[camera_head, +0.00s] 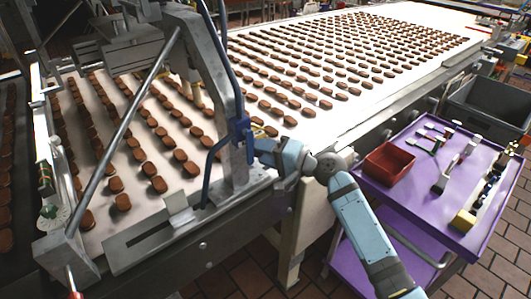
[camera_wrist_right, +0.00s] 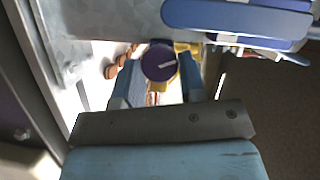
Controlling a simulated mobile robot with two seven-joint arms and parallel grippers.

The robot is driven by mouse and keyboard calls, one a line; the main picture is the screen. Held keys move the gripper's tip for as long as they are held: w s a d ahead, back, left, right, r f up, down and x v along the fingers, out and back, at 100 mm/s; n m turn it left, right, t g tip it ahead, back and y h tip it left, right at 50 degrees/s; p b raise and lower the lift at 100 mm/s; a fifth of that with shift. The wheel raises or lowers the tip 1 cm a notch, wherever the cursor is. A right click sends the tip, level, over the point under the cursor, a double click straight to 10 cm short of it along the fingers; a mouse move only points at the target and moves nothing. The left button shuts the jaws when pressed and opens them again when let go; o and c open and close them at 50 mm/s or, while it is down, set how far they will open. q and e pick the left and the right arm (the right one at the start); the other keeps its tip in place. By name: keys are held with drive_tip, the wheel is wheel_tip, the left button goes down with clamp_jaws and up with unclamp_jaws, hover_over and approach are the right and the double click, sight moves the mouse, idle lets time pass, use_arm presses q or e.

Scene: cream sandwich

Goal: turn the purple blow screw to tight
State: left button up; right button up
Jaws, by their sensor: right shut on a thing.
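The purple blow screw (camera_wrist_right: 159,62) shows in the right wrist view as a round knob with a pale line mark on its face. My right gripper (camera_wrist_right: 158,80) has one blue finger on each side of it and is shut on it. In the head view my right gripper (camera_head: 256,147) reaches the metal upright from the right, beside a blue fitting (camera_head: 239,131). The screw itself cannot be made out in the head view. My left gripper is not in view.
The metal frame (camera_head: 236,169) stands over the white conveyor (camera_head: 105,222), which carries many brown biscuits. A purple cart (camera_head: 411,200) with a red tray (camera_head: 388,164) and tools stands to the right. A blue part (camera_wrist_right: 236,18) is close above the gripper.

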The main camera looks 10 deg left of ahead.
idle(0.3)
drive_tip(key=o, duration=0.6)
drive_tip(key=shift+o, duration=0.2)
drive_tip(key=shift+d, duration=0.1)
drive_tip(key=f+b+v, duration=0.1)
drive_tip(key=v, duration=1.2)
drive_tip(key=shift+s+d+r, duration=0.15)
drive_tip(key=shift+d+r, duration=0.15)
drive_tip(key=shift+r, duration=0.1)
